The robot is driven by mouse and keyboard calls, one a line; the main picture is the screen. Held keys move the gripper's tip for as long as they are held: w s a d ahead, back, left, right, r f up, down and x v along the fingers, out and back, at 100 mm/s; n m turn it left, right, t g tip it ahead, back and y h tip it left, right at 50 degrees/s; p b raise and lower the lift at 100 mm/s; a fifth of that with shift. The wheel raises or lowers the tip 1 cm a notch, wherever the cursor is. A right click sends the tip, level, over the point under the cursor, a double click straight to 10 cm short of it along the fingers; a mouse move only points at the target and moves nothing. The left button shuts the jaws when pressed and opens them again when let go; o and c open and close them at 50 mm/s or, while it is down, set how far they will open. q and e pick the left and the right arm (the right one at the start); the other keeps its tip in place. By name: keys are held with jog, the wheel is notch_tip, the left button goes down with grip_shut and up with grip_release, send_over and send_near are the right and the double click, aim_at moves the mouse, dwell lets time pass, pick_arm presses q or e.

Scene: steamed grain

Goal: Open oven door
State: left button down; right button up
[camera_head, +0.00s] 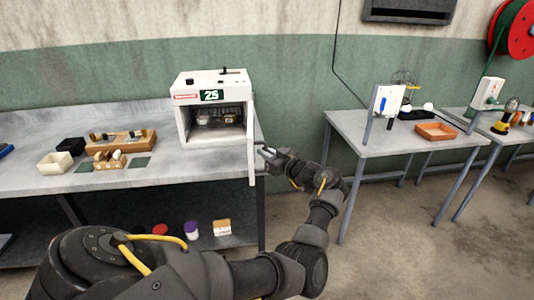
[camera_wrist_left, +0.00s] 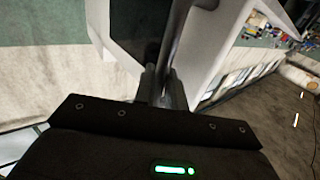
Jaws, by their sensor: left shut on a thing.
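The white oven (camera_head: 213,108) stands on the left workbench, with a green "25" display on its top front. Its door (camera_head: 251,140) is swung open and shows nearly edge-on at the oven's right side. The cavity is exposed, with small items (camera_head: 216,119) inside. My left gripper (camera_head: 264,150) is at the door's outer side and shut on the door handle. In the left wrist view, the gripper fingers (camera_wrist_left: 160,88) close around the bar-like handle (camera_wrist_left: 176,45). My right gripper is not in view.
The left workbench (camera_head: 190,176) also holds a wooden rack (camera_head: 122,140), a cream box (camera_head: 55,163) and a black box (camera_head: 70,145). A second table (camera_head: 400,140) with an orange tray (camera_head: 436,131) stands to the right. Open floor lies between the tables.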

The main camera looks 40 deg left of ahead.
pick_arm(q)
jog(key=shift+r, duration=0.2)
jog(key=c, duration=1.8)
grip_release()
jog(key=shift+a, duration=0.1)
jog(key=shift+o, duration=1.2)
jog(key=shift+w+f, duration=0.1)
jog(key=shift+f, duration=0.1)
jog(key=d+b, duration=0.2)
jog(key=d, duration=0.5)
jog(key=shift+d, duration=0.3)
